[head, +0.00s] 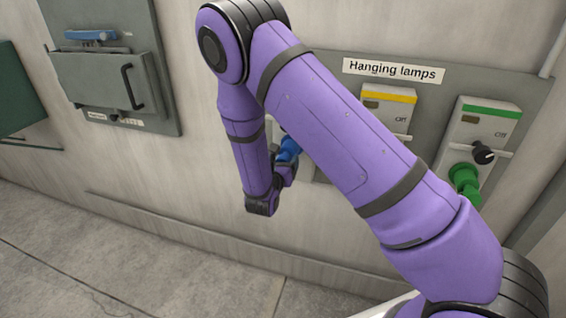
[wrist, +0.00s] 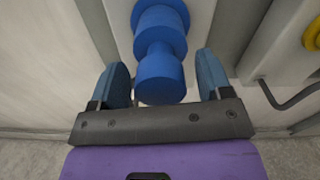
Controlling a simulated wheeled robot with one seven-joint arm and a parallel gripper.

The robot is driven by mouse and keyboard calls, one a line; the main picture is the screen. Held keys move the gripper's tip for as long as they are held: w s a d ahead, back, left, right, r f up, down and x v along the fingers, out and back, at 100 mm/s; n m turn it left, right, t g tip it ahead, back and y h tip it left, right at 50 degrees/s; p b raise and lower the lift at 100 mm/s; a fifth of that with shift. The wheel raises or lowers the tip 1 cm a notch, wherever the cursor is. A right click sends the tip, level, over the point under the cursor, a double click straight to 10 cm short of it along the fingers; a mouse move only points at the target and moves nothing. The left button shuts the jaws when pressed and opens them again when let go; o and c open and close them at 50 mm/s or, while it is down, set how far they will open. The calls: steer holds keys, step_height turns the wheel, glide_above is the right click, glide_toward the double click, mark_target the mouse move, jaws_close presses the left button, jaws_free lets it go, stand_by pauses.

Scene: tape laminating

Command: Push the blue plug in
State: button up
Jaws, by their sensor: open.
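The blue plug (wrist: 160,70) stands out from the front of a pale box in the wrist view. My gripper (wrist: 163,75) is open, with one finger on either side of the plug's outer end. Gaps show between the plug and both fingers. In the head view the blue plug (head: 288,150) is partly hidden behind my arm, and my gripper (head: 287,172) is close to it. How far the plug sits in its socket cannot be told.
A wall panel labelled "Hanging lamps" (head: 393,70) carries a yellow-striped box (head: 388,105) and a green-striped box (head: 482,125) with a green plug (head: 464,180). A grey cabinet (head: 102,80) with a handle hangs at the left. Floor at lower left is clear.

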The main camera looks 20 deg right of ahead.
mark_target(288, 153)
steer(key=c, duration=1.3)
steer(key=shift+x, duration=2.4)
steer(key=o, duration=1.3)
steer(key=shift+w+d, duration=0.1)
steer(key=v, duration=1.1)
